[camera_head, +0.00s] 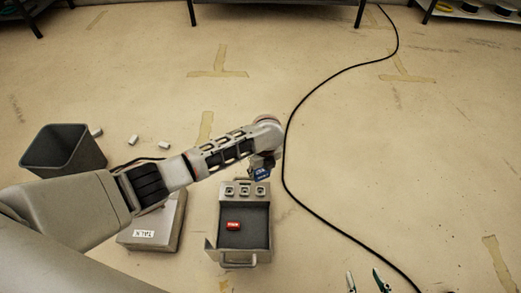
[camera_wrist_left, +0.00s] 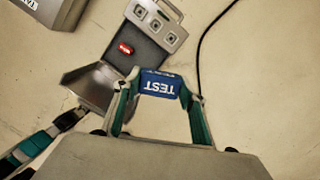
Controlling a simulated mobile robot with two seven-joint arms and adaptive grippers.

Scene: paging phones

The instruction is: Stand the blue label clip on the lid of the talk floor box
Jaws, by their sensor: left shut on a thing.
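My left gripper (camera_head: 262,172) is shut on the blue label clip (camera_wrist_left: 160,88), which reads TEST. The clip (camera_head: 261,174) is held in the air, near the far edge of an open grey floor box in the head view. The talk floor box (camera_head: 165,235) is a closed grey box at lower left, with a white TALK label (camera_head: 143,234) on its lid; my left arm covers its far part. Only a corner of this box (camera_wrist_left: 32,12) shows in the wrist view. My right gripper (camera_head: 366,280) is at the bottom edge, fingers apart and empty.
The open floor box (camera_head: 266,205) has several sockets and a red clip (camera_head: 232,226) inside. A dark bin (camera_head: 62,150) and small white pieces (camera_head: 134,140) are at left. A black cable (camera_head: 287,150) crosses the floor. The floor at right is largely clear.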

